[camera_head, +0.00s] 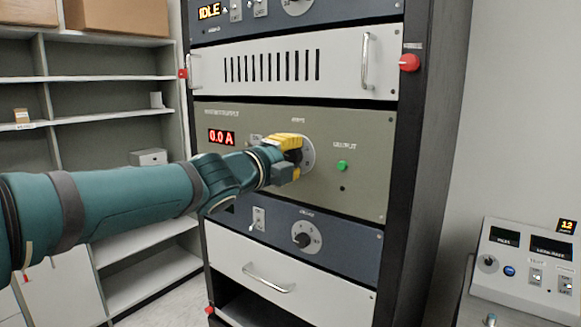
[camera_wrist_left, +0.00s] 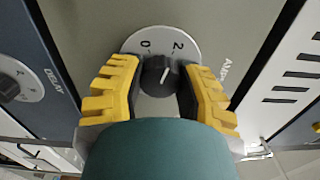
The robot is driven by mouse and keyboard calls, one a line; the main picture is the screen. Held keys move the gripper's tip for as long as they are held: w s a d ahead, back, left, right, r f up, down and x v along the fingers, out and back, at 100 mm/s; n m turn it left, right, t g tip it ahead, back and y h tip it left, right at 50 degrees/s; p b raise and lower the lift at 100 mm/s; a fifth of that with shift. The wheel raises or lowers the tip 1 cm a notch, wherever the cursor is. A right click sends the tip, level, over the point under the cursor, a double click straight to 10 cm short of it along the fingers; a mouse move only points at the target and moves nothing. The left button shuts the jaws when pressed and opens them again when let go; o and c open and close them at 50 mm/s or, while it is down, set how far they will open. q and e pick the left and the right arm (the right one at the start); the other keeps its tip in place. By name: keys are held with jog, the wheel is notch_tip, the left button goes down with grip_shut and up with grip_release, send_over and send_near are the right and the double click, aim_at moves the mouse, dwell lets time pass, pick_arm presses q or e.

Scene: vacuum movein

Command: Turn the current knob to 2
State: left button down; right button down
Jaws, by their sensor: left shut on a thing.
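The current knob is black with a white pointer line and shows in the left wrist view (camera_wrist_left: 157,77) on a round pale dial (camera_wrist_left: 131,45). The marks 0 and 2 are readable above it, and the pointer leans up and right toward the 2 side. My left gripper (camera_wrist_left: 166,88) has its yellow fingers on both sides of the knob, shut on it. In the head view my left gripper (camera_head: 292,159) covers the knob, and only part of the dial (camera_head: 309,154) shows. The red display (camera_head: 221,137) reads 0.0 A. My right gripper is out of view.
A green button (camera_head: 342,166) sits right of the dial on the olive panel (camera_head: 365,125). Below is a blue panel with another knob (camera_head: 301,240) and a switch (camera_head: 258,217). A drawer handle (camera_head: 268,278) juts out lower down. A control console (camera_head: 525,270) stands at the right.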

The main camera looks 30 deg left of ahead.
pick_arm(q)
jog(key=shift+m+b, duration=0.45)
jog(key=shift+m, duration=0.75)
jog(key=c, duration=0.5)
grip_release()
jog(key=s, duration=0.8)
jog(key=s+a, duration=0.1)
jog(key=s, duration=0.3)
